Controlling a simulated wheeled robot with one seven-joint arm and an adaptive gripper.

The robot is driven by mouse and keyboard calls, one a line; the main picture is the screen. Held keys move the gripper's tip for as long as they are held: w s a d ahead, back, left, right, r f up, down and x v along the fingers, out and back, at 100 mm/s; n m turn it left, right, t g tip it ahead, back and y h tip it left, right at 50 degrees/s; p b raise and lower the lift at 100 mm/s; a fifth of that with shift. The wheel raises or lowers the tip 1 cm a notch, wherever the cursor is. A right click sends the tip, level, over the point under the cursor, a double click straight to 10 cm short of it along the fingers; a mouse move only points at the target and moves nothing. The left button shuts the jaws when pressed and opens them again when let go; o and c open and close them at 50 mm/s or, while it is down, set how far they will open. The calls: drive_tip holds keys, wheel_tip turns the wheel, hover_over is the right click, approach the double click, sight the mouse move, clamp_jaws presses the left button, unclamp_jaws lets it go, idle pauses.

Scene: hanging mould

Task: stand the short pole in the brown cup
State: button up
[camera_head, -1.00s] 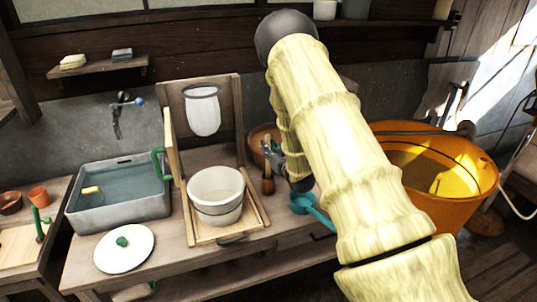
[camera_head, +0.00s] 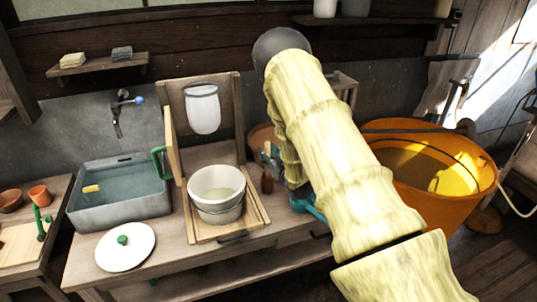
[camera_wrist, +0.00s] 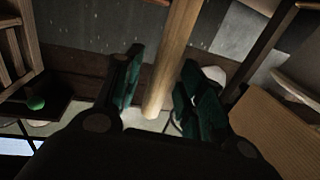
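A reddish-brown cup (camera_head: 40,194) stands at the far left in the head view, beside a darker brown bowl (camera_head: 10,201). In the wrist view a straight wooden pole (camera_wrist: 173,55) runs down from the top edge between the dark green fingers of my gripper (camera_wrist: 160,75). The fingers are apart, with a gap on the pole's left side. The pole lies close to the right finger; I cannot tell if they touch. In the head view my gripper is mostly hidden behind my arm, and I cannot make out the pole there.
A grey water basin (camera_head: 118,210), a white lidded-style disc (camera_head: 125,247) and a white bucket (camera_head: 217,212) fill the bench. A small brown object (camera_head: 267,184) and a teal ladle (camera_head: 320,214) are near my arm. An orange tub (camera_head: 440,205) stands at the right.

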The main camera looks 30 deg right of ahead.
drive_tip(key=s+a+b, duration=0.1)
drive_tip(key=s+b, duration=0.2)
drive_tip(key=s, duration=0.9)
drive_tip(key=shift+b, duration=0.35)
drive_tip(key=shift+r, duration=0.1)
